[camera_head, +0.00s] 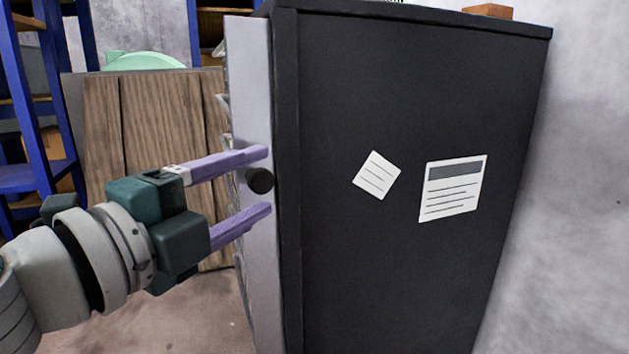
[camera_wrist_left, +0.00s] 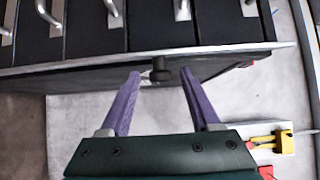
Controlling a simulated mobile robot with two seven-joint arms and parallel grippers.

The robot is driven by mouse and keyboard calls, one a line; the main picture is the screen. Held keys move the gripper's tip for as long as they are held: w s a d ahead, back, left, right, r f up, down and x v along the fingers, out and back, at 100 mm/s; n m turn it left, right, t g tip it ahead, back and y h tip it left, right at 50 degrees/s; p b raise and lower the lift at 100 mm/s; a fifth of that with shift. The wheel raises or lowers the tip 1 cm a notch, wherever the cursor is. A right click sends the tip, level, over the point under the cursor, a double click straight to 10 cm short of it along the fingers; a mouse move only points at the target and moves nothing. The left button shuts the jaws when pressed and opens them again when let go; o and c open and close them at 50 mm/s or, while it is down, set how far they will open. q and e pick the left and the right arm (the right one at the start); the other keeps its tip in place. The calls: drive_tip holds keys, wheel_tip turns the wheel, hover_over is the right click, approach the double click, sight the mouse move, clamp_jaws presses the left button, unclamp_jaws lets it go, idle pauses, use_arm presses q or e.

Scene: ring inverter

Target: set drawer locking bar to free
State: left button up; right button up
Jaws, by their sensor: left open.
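The locking bar (camera_head: 250,85) is a long light grey strip running upright along the front edge of a black drawer cabinet (camera_head: 340,110). A black round knob (camera_head: 260,180) sticks out from it. My left gripper (camera_head: 266,181) is open, with one purple finger above the knob and one below. In the left wrist view the bar (camera_wrist_left: 225,50) crosses in front of the drawers, and the knob (camera_wrist_left: 161,70) is between the fingertips, with gaps on both sides. I cannot tell the bar's setting. My right gripper is not in view.
Several drawer handles (camera_wrist_left: 111,8) stick out beside the bar. Two paper labels (camera_head: 452,188) are on the cabinet's side. A wooden panel (camera_head: 102,130) and blue shelving (camera_head: 38,110) stand behind at left. Yellow and red items (camera_wrist_left: 285,141) lie at lower right in the wrist view.

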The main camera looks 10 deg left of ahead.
use_arm(q)
drive_tip(key=shift+w+d, duration=0.15)
drive_tip(key=shift+w, duration=0.15)
drive_tip(key=shift+c, duration=0.2)
clamp_jaws()
